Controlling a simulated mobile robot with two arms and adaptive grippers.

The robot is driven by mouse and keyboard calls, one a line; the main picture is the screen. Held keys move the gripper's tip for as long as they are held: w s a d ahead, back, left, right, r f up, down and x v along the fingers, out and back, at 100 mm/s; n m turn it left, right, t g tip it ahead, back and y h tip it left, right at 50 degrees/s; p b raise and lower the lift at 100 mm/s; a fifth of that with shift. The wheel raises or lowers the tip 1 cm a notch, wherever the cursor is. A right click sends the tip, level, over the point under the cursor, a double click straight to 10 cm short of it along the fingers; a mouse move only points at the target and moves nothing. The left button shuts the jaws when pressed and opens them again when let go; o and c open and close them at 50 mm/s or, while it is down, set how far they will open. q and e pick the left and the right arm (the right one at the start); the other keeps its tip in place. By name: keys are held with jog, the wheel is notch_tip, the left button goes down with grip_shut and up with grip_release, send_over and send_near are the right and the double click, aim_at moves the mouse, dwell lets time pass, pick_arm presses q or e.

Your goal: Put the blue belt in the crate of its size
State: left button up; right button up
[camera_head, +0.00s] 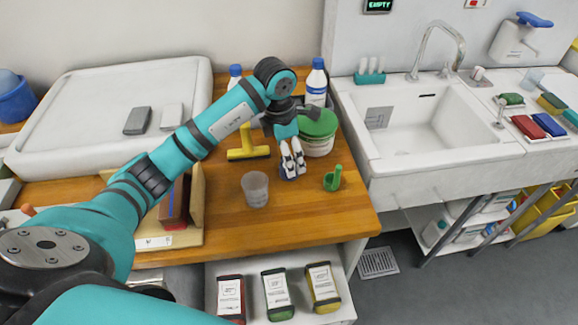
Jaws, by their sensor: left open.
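I cannot make out a blue belt in the head view. My left gripper (291,166) hangs open over the wooden worktop, fingers pointing down, between a clear cup and a green scoop. A small dark blue patch shows at its fingertips; I cannot tell whether it is part of the fingers or a separate thing. A wooden box (196,208) with a white label and reddish-brown contents stands at the left, partly hidden by my arm. Yellow crates (541,208) stand under the counter at the right. I cannot read any size marks. My right gripper is not in view.
Close to the gripper are a clear cup (255,189), green scoop (333,179), yellow scraper (249,147) and green-lidded tub (318,133). A sink (430,125) is at the right. Red (527,127) and blue (549,125) blocks lie beyond it. The worktop's front is clear.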

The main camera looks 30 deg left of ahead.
pick_arm(q)
jog(key=f+p, duration=0.2)
jog(key=f, duration=0.2)
jog(key=shift+w+f, duration=0.1)
jog(key=shift+w, duration=0.1)
jog(key=shift+f, duration=0.6)
jog(key=shift+w+r, duration=0.1)
jog(key=c, duration=1.5)
